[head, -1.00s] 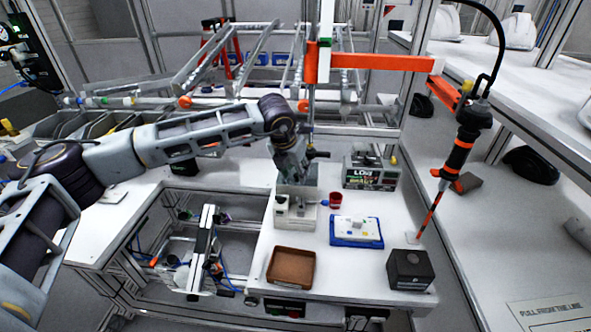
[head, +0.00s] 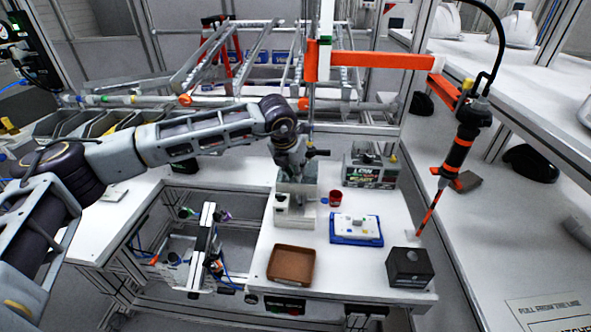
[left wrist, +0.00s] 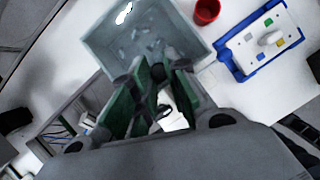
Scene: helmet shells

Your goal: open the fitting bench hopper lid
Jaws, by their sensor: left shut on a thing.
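The hopper (head: 294,218) is a small pale box on the white bench, below my left gripper. A grey, see-through panel (head: 309,194), apparently its lid, shows at its top. In the left wrist view a translucent grey-green box-like shape (left wrist: 110,44) with blurred small shapes inside lies just beyond the fingertips. My left gripper (head: 291,176) points down at the hopper. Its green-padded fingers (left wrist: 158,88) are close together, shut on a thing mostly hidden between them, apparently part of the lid. How far the lid is raised is unclear. My right gripper is not in view.
A red cup (head: 335,199) stands just right of the hopper. A blue-edged tray (head: 356,239), brown tray (head: 290,265) and dark box (head: 409,269) sit nearer the front. A labelled box (head: 370,173) stands behind. An orange-black tool (head: 460,150) hangs at right.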

